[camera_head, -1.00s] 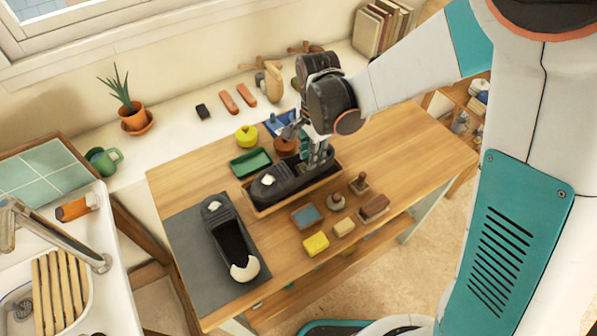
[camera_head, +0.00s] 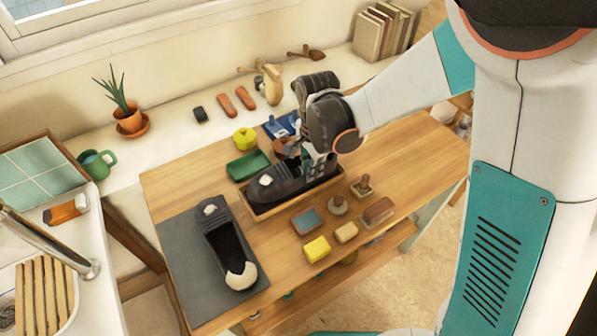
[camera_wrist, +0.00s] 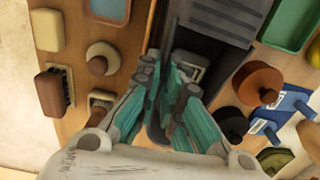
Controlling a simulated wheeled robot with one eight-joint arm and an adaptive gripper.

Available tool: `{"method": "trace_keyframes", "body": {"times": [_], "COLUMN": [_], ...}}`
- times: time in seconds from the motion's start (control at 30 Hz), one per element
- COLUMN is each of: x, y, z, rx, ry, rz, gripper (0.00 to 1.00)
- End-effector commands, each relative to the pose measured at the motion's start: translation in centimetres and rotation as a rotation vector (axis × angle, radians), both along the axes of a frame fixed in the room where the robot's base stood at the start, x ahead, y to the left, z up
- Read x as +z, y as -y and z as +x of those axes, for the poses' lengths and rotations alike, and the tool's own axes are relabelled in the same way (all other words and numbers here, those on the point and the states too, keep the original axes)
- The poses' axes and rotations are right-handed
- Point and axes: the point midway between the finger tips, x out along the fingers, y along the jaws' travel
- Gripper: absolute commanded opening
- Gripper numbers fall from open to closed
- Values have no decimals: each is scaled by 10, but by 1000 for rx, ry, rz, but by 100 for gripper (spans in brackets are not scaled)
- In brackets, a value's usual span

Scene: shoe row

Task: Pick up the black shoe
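One black shoe (camera_head: 286,184) with a pale patch near one end lies in a shallow wooden tray (camera_head: 262,212) on the table. My gripper (camera_head: 318,172) points down at this shoe's right end and hides part of it. In the wrist view, the fingers (camera_wrist: 168,72) are close together with a narrow dark gap between them, over the dark shoe (camera_wrist: 212,45). I cannot tell whether they touch or pinch its edge. A second black shoe (camera_head: 224,240), with a cream patch at its near end, lies on a dark grey mat (camera_head: 185,245).
A green tray (camera_head: 248,166), a yellow round pot (camera_head: 243,138) and a brown round-topped jar (camera_wrist: 260,83) stand behind the wooden tray. In front are a yellow block (camera_head: 316,249), a blue-grey pad (camera_head: 306,221) and brushes (camera_head: 379,210). Some wood between mat and tray is clear.

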Motion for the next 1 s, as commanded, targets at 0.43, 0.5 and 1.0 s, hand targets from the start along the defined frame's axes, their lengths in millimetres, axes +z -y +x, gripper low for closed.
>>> {"method": "trace_keyframes", "body": {"times": [0.43, 0.5, 1.0], "x": [3, 7, 38], "y": [0, 0, 0], "z": [2, 2, 1], "rx": [-5, -5, -3], "ry": [4, 4, 3], "rz": [1, 1, 1], "gripper": [0, 0, 0]}}
